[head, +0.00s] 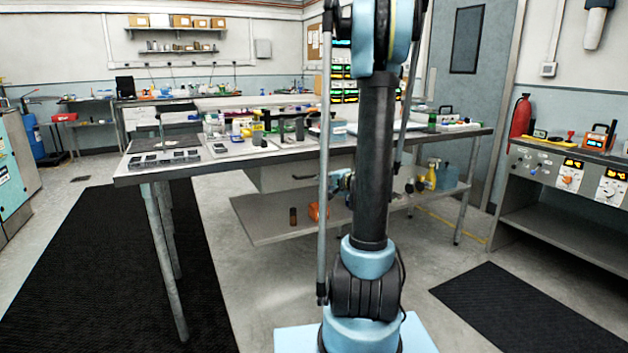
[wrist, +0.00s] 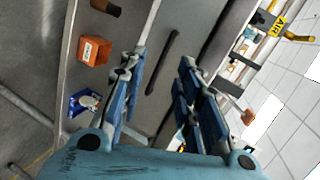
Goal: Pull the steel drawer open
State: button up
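The steel drawer (head: 275,177) is a pale grey box front under the workbench top, partly hidden behind my arm in the head view. It appears shut. Its dark bar handle (head: 303,177) shows just left of my gripper (head: 341,183). In the wrist view, the drawer front (wrist: 193,25) is a plain grey panel with the dark handle (wrist: 165,58) on it. My gripper (wrist: 162,60) is open, with its blue fingers spread wide to either side of the handle's line. The handle lies beyond the fingertips, and nothing is between the pads.
The workbench top (head: 135,180) carries several small items. Its lower shelf (head: 270,228) holds a dark cylinder (head: 293,216), an orange box (head: 318,212) and a yellow spray bottle (head: 431,175). A control bench (head: 560,176) stands at the right. The floor left of my base is clear.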

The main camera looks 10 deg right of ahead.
aim_at(315, 176)
jog(key=w+d+m+t+h, duration=0.1)
jog(key=w+d+m+t, duration=0.1)
jog(key=w+d+m, duration=0.15)
jog(key=shift+n, duration=0.35)
jog(key=x, duration=1.1)
jog(key=f+x, duration=0.1)
jog(key=x, duration=0.5)
jog(key=shift+w+d, duration=0.1)
jog(key=shift+d, duration=0.25)
jog(key=shift+c, duration=0.6)
